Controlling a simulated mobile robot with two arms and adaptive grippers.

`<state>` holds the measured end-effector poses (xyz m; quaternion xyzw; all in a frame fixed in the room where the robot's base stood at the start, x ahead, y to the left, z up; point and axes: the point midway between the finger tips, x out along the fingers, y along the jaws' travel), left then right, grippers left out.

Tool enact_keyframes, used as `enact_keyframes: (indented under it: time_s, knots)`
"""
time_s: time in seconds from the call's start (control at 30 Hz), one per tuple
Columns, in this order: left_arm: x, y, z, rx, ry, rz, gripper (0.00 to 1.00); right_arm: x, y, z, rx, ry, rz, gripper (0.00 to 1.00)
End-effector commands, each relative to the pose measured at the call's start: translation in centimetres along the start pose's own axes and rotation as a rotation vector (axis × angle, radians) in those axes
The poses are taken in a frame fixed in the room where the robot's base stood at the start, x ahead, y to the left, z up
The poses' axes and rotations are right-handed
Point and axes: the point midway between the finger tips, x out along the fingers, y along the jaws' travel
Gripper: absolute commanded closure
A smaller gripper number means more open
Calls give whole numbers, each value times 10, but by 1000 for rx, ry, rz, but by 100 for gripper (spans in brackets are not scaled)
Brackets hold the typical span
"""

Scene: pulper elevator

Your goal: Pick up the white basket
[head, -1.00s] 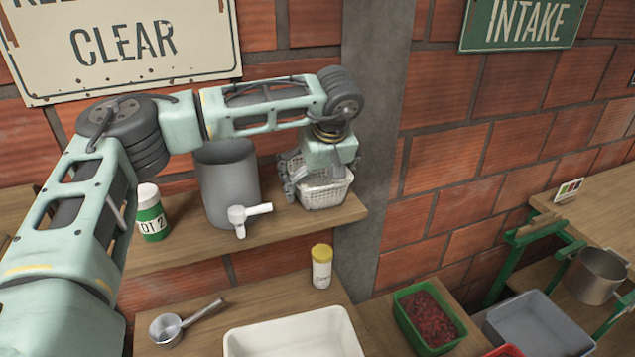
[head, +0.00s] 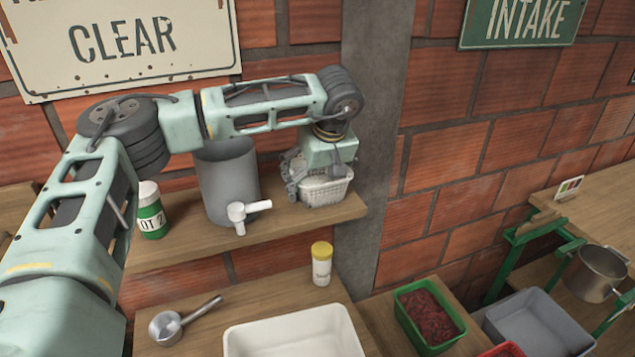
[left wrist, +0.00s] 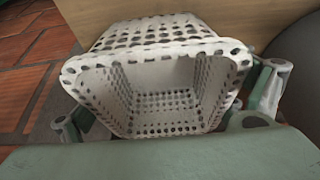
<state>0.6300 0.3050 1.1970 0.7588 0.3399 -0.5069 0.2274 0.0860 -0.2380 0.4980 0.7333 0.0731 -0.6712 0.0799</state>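The white basket (head: 326,191), a small perforated one, is at the right end of the wooden wall shelf (head: 285,218). My left gripper (head: 316,177) reaches it from above and behind, with its fingers closed in around the basket. In the left wrist view the basket (left wrist: 165,95) is empty, its mouth facing the camera. The fingers (left wrist: 165,108) flank it on both sides, close against its walls; the exact contact is partly hidden. The basket shows no clear lift from the shelf. My right gripper is not in view.
A grey cylinder (head: 226,185) with a white tap (head: 247,212) stands just left of the basket, and a green-and-white jar (head: 151,212) farther left. A concrete pillar (head: 372,130) is close on the right. Below are a yellow-capped bottle (head: 321,265), a scoop (head: 167,328) and a white tub (head: 293,335).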

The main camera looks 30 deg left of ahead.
Motion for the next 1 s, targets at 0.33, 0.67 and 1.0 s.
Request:
enact_keyframes:
  time_s: [0.33, 0.67, 1.0]
  knots:
    - [0, 0, 0, 0, 0, 0, 44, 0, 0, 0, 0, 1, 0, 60]
    - [-1, 0, 0, 0, 0, 0, 45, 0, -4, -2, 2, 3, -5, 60]
    - [-29, 2, -12, -3, 3, 5, 45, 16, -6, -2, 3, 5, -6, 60]
